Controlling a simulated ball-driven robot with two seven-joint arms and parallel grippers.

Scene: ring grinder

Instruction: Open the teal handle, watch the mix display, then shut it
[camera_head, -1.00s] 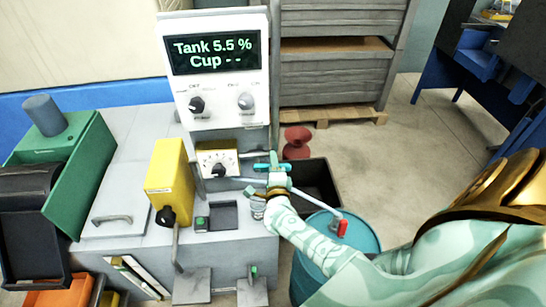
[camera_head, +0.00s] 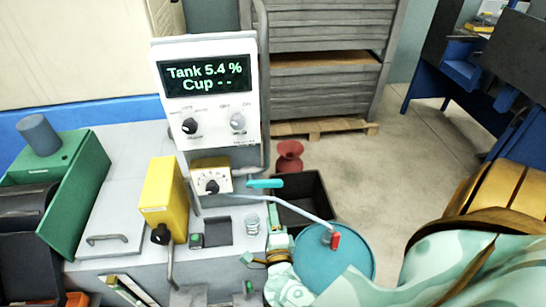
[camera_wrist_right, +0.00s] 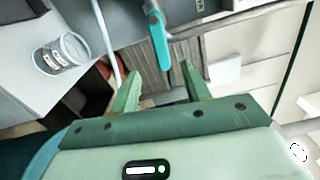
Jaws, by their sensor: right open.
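The teal handle (camera_head: 265,183) sticks out to the right beside the yellow dial box in the head view. It also shows in the right wrist view (camera_wrist_right: 158,38), just beyond the fingertips. The mix display (camera_head: 207,76) reads "Tank 5.4 %" and "Cup - -". My right gripper (camera_head: 262,248) is below the handle in the head view, apart from it. In the right wrist view its two fingers (camera_wrist_right: 160,84) stand apart with nothing between them. My left gripper is not in view.
A clear cup (camera_head: 252,224) stands on the grey bench near my right gripper. A thin pipe with a red end (camera_head: 335,240) reaches over a teal drum (camera_head: 350,264). A black bin (camera_head: 305,190) is behind. A yellow box (camera_head: 160,205) stands on the bench.

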